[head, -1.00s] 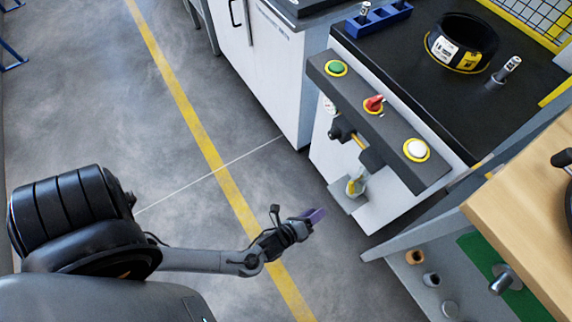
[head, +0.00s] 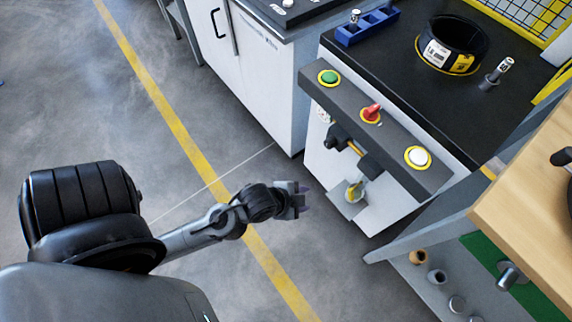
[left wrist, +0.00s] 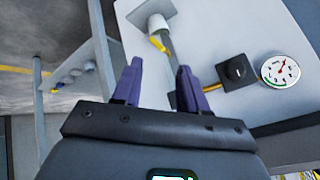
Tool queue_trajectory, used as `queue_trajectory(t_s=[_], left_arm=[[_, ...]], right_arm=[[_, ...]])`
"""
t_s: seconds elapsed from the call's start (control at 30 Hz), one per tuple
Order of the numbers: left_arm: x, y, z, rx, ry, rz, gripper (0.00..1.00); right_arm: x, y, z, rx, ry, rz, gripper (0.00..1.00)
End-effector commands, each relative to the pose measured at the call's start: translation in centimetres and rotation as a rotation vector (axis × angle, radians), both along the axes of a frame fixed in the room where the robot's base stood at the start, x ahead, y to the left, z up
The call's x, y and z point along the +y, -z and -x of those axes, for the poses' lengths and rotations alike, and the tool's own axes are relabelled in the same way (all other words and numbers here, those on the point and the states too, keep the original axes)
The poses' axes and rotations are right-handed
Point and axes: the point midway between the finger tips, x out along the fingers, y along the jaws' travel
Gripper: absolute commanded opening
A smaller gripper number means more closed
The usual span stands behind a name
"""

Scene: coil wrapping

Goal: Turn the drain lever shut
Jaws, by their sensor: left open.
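The drain lever seems to be the small yellow handle (head: 353,190) by a pale cup on a grey bracket, low on the white cabinet front. The left wrist view shows a yellow lever (left wrist: 157,43) beside a white cup (left wrist: 158,24). My left gripper (head: 304,199) has purple fingers and is to the left of the lever in the head view, apart from it. In the left wrist view my left gripper (left wrist: 160,69) is open and empty, with the lever beyond the gap between its fingertips. My right gripper is out of view.
A grey panel (head: 389,145) with green, red and white controls overhangs the lever. A black fitting (left wrist: 237,71) and a round gauge (left wrist: 281,70) sit to the right in the wrist view. A wooden table (head: 520,215) stands at right. The floor at left is clear.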

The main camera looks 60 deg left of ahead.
Motion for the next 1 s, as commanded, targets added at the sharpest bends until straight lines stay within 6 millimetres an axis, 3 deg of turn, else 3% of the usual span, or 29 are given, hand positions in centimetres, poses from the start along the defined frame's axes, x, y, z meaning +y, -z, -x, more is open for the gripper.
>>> queue_trajectory(t_s=[0.07, 0.27, 0.47, 1.0], left_arm=[[0.2, -1.2, 0.7, 0.035, -0.062, 0.049, 0.43], [0.0, -2.1, 2.9, 0.157, -0.214, 0.154, 0.43], [-0.1, -1.3, 4.7, 0.264, -0.355, 0.216, 0.43], [0.0, -0.9, 5.3, 0.301, -0.476, 0.273, 0.43]], right_arm=[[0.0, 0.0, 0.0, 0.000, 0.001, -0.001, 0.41], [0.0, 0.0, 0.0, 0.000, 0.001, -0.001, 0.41], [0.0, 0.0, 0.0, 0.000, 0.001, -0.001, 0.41], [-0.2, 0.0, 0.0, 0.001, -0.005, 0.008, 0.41]])
